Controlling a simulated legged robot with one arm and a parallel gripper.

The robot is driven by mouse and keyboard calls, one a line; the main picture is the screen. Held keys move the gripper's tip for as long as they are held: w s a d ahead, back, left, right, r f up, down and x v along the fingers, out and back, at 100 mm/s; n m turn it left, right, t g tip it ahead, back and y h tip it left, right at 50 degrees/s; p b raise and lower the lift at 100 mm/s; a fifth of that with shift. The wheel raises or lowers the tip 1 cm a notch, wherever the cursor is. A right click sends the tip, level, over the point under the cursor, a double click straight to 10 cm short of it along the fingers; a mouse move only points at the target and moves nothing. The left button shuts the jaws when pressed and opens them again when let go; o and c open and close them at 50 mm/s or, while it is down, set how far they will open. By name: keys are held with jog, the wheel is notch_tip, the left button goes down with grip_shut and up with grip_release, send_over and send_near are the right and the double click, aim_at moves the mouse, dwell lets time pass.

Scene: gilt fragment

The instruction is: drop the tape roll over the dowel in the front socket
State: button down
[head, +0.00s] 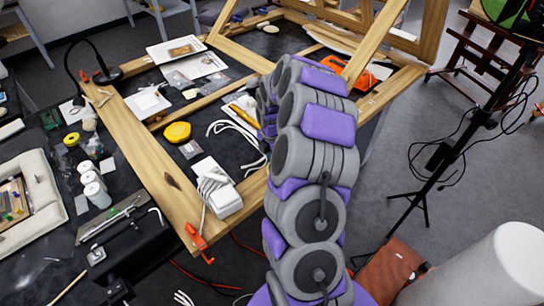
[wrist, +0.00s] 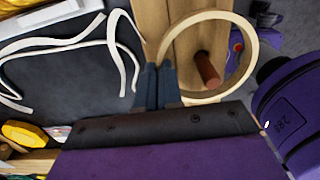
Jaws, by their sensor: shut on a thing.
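The tape roll (wrist: 206,15) is a thin pale ring in the wrist view. My gripper (wrist: 159,86) has two dark fingers shut on the ring's left side. The socket at the dowel's base cannot be made out. In the head view my arm hides the gripper, roll and dowel.
A wooden beam (wrist: 180,20) runs behind the ring. White cords (wrist: 117,50) and a yellow object (wrist: 25,134) lie to the left. In the head view, a white adapter (head: 215,185) and an orange clamp (head: 199,243) are at the timber frame's near corner (head: 180,205).

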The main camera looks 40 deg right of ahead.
jog(key=shift+f, duration=0.4)
jog(key=c, duration=1.3)
grip_release()
jog(key=shift+r, duration=0.1)
notch_tip(320, 180, up, 13)
jog(key=p, duration=0.2)
jog(key=shift+p, duration=0.3)
jog(key=s+a+r+m, duration=0.4)
jog(key=s+a+r, duration=0.1)
jog(key=a, duration=0.5)
jog(key=s+a+r+m, duration=0.3)
jog(key=s+a+r, duration=0.25)
jog(key=a, duration=0.35)
jog(key=s+a+m, duration=0.2)
jog(key=s+m, duration=0.2)
jog(key=s, duration=0.3)
jog(key=s+a+m+g, duration=0.1)
jog(key=s+a+m, duration=0.2)
jog(key=s, duration=0.4)
jog(key=s+a+m, duration=0.2)
jog(key=s+m, duration=0.2)
jog(key=s, duration=0.3)
jog(key=shift+a+f+m+g, duration=0.25)
jog(key=shift+f+m+g, duration=0.15)
jog(key=shift+f, duration=0.05)
